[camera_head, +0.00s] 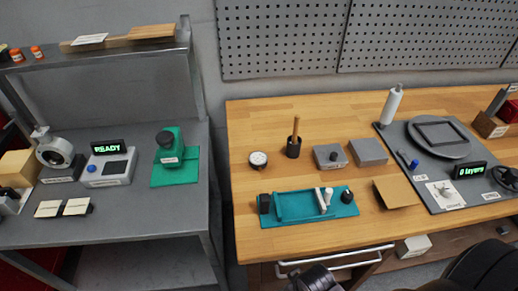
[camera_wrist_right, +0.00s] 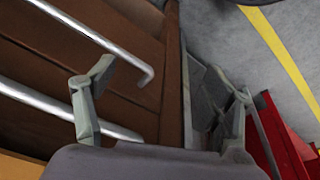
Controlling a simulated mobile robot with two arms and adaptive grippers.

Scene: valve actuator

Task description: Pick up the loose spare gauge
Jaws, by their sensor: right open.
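A small round gauge (camera_head: 258,159) with a white dial and a dark rim lies on the wooden workbench (camera_head: 242,205), near its left end. Nothing touches it. My right gripper (camera_wrist_right: 172,80) is open and empty in the right wrist view, with its two fingers wide apart. Brown drawer fronts, metal bar handles and grey floor show beyond the fingers. The gauge is not in that view. My left gripper's fingers do not show in either view.
A dark holder with a wooden handle (camera_head: 294,141) stands right of the gauge. A teal tray (camera_head: 285,207) lies in front. Grey blocks (camera_head: 369,152) stand further right. A drawer handle (camera_head: 335,261) juts from the bench front. A grey table (camera_head: 125,211) stands left, across a gap.

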